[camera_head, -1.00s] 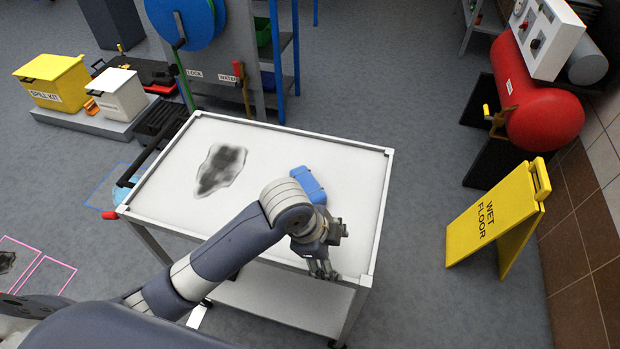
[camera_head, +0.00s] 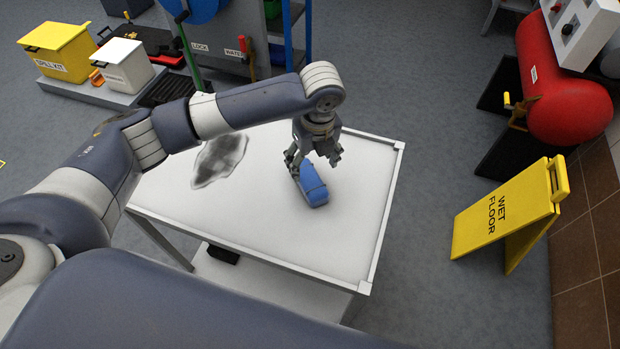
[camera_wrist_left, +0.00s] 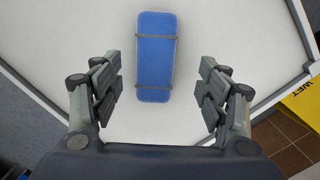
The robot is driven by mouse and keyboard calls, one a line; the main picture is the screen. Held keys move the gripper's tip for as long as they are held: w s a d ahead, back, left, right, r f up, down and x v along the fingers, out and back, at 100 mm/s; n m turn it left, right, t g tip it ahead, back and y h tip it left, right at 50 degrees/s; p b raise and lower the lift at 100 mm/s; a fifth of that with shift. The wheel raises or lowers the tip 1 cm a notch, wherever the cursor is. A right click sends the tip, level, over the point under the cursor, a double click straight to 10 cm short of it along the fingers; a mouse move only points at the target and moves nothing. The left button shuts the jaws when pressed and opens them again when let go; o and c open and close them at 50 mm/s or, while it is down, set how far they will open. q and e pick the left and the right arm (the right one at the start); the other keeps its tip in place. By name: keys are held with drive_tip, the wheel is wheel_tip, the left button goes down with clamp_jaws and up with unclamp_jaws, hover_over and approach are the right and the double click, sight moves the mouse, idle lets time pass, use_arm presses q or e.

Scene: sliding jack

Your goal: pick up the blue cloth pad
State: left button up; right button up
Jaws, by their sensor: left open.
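The blue cloth pad (camera_head: 313,187) lies on the white table top (camera_head: 250,225), right of its middle. It is an oblong block with thin bands across it, clear in the left wrist view (camera_wrist_left: 155,58). My left gripper (camera_head: 312,164) is above the pad, its fingers pointing down at the pad's far end. In the left wrist view the open fingers (camera_wrist_left: 160,85) stand wide on either side of the pad, with gaps on both sides. Nothing is between the fingertips in a grip. My right gripper is not in view.
A dark grey stain (camera_head: 219,160) marks the table left of the pad. The table has a raised pale rim. A yellow wet floor sign (camera_head: 505,215) and a red tank (camera_head: 565,100) stand to the right. A yellow bin (camera_head: 58,50) stands back left.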

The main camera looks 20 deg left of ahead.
sight(309, 177)
use_arm(q)
drive_tip(key=shift+a+f, duration=0.1)
drive_tip(key=shift+f, duration=0.75)
drive_tip(key=f, duration=0.1)
drive_tip(key=f+p, duration=0.1)
drive_tip(key=f, duration=0.2)
drive_tip(key=shift+s+a+f, duration=0.1)
drive_tip(key=shift+s+a, duration=0.1)
drive_tip(key=shift+a, duration=0.05)
drive_tip(key=shift+w+f+p, duration=0.1)
drive_tip(key=shift+f+p, duration=0.2)
drive_tip(key=shift+f, duration=0.25)
drive_tip(key=c, duration=1.2)
drive_tip(key=shift+c, duration=0.3)
